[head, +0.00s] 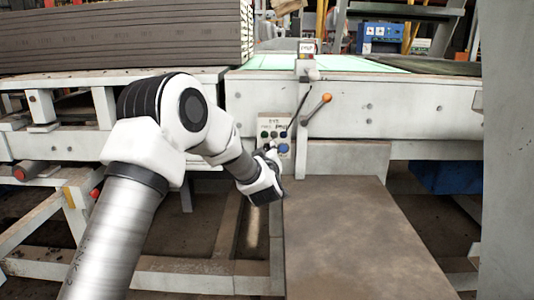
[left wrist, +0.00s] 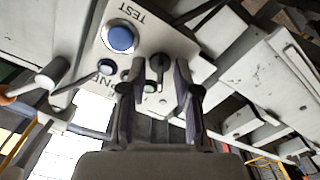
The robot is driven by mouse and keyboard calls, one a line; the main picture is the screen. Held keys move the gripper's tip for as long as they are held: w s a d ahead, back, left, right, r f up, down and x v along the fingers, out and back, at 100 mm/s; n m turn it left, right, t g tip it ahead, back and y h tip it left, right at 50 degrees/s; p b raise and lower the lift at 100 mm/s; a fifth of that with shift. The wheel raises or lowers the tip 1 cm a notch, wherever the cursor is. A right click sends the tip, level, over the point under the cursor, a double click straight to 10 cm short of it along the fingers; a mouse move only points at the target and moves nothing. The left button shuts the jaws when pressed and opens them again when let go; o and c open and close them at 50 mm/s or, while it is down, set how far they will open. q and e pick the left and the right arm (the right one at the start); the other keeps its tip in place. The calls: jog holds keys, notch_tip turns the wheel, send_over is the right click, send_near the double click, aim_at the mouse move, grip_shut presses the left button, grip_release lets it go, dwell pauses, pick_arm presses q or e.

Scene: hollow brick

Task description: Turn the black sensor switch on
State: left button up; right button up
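A small control panel (head: 275,128) with several buttons and knobs is fixed to the front of the machine. In the left wrist view, the black sensor switch (left wrist: 158,62) stands out from the pale panel (left wrist: 178,42). My left gripper (head: 271,150) is at the panel's lower part in the head view. In the left wrist view, the gripper's (left wrist: 160,70) two fingers are apart, one on each side of the switch, with visible gaps. Whether the fingertips reach past the switch's tip is hard to tell. My right gripper is not in view.
A lever with an orange knob (head: 327,98) sticks out right of the panel. A brown metal surface (head: 355,235) lies below right.

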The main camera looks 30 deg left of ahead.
pick_arm(q)
jog(key=shift+f, duration=0.1)
grip_shut()
jog(key=m+p, duration=0.2)
jog(key=p, duration=0.1)
jog(key=m+p, duration=0.3)
jog(key=p, duration=0.1)
jog(key=m+p, duration=0.3)
jog(key=shift+r, duration=0.25)
jog(key=shift+f+m+p, duration=0.15)
jog(key=shift+m+p, duration=0.85)
jog(key=shift+m, duration=0.05)
jog(key=shift+f+m+p, duration=0.1)
jog(key=shift+m+p, duration=0.85)
jog(key=shift+m, duration=0.1)
